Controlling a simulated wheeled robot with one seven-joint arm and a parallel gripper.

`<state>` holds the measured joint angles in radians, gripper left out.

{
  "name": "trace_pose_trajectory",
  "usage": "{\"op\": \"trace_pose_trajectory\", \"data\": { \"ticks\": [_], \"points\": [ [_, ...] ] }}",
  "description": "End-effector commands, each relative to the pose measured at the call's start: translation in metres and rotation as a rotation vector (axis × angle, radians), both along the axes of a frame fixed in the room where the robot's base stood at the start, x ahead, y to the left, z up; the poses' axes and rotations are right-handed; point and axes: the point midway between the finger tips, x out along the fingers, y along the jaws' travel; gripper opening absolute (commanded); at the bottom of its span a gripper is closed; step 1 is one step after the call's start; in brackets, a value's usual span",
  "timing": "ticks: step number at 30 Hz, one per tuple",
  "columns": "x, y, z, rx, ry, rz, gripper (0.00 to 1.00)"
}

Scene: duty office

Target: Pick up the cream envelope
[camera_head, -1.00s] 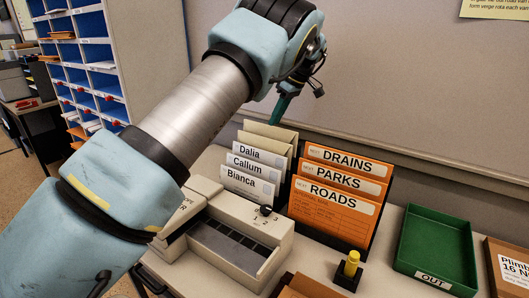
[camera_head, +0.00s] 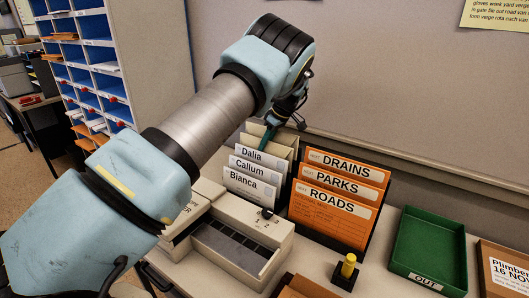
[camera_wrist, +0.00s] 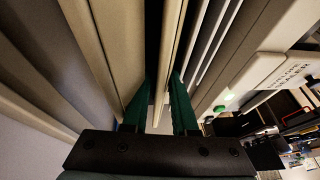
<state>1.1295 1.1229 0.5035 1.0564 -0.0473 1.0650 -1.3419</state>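The cream envelope (camera_head: 283,151) appears to be the plain cream sheet standing upright behind the white cards in the rack; only its upper part shows in the head view. In the wrist view a thin cream edge (camera_wrist: 170,45) runs down between my two green fingers. My gripper (camera_head: 268,135) is low over the back of the rack, pointing down. In the wrist view my gripper (camera_wrist: 162,100) is open, its fingers on either side of the cream edge, with a gap visible. Contact with the fingers cannot be made out.
White cards marked Dalia, Callum and Bianca (camera_head: 250,180) stand close in front. An orange card holder (camera_head: 335,200) is to the right, then a green OUT tray (camera_head: 430,250). A beige sealer machine (camera_head: 245,235) stands in front. A grey wall panel (camera_head: 400,90) is behind.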

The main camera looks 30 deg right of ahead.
Motion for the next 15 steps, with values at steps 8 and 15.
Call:
{"op": "trace_pose_trajectory", "data": {
  "ticks": [8, 15],
  "points": [
    [-0.0002, -0.0003, -0.0002, 0.0, 0.001, 0.0, 0.13],
    [-0.0003, -0.0004, 0.0001, 0.0, 0.0, 0.0, 0.0]
  ]
}}
